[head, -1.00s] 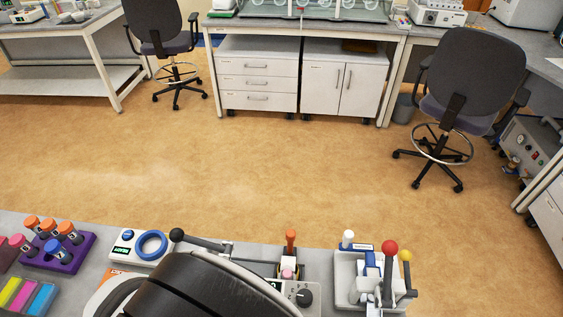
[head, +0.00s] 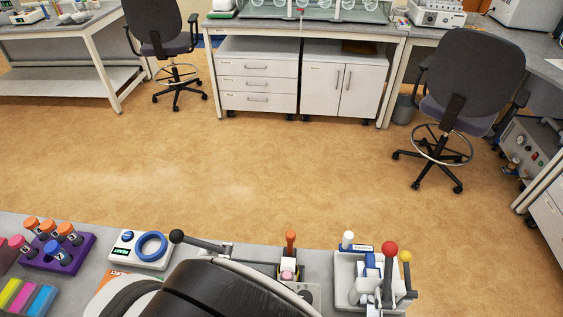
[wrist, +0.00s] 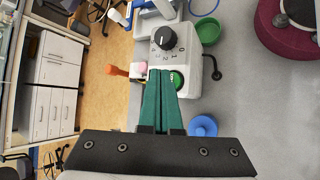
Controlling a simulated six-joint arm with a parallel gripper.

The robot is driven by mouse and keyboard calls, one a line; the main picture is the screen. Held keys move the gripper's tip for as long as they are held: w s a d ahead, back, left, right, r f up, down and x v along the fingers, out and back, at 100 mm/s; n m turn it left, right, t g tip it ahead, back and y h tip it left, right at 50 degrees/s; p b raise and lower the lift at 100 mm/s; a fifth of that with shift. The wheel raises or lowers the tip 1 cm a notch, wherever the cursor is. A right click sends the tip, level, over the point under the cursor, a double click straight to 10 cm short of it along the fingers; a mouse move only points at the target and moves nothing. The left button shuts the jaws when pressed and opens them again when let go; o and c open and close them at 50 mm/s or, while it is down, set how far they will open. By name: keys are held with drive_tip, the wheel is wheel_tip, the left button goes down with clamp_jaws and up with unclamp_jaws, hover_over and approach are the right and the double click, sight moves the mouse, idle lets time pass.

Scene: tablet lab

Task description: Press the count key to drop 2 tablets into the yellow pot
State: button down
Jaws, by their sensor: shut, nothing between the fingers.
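A white device (wrist: 190,55) with a black numbered dial (wrist: 164,38) and a round green key (wrist: 177,80) is in the wrist view. I cannot read the dial's setting for sure. My gripper (wrist: 163,72) has green fingers, shut and empty, with the tips right beside the green key and below the dial in the picture. I cannot tell whether they touch the key. In the head view my arm hides most of the device (head: 308,290). I see no yellow pot in either view; a green pot (wrist: 208,31) stands beside the device.
A blue round piece (wrist: 203,126) lies right of my fingers in the wrist view. A purple tube rack (head: 70,256) and a blue-ringed device (head: 150,247) are left.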

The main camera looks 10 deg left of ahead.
wheel_tip(320, 180, up, 5)
idle(0.7)
drive_tip(key=shift+d, duration=0.1)
drive_tip(key=s+d+r+m+g+y, duration=0.1)
drive_tip(key=s+d+m+g+y, duration=0.1)
drive_tip(key=d+m, duration=0.4)
drive_tip(key=s+d+r+m+g+y, duration=0.1)
drive_tip(key=s+d+m+g+y, duration=0.2)
drive_tip(key=m, duration=1.2)
drive_tip(key=shift+s+d+m+g+y, duration=0.35)
drive_tip(key=shift+s+d+y, duration=0.8)
drive_tip(key=shift+d+y, duration=0.7)
drive_tip(key=shift+a+r+y, duration=0.1)
drive_tip(key=shift+a+y, duration=0.1)
drive_tip(key=shift+y, duration=0.05)
idle(2.8)
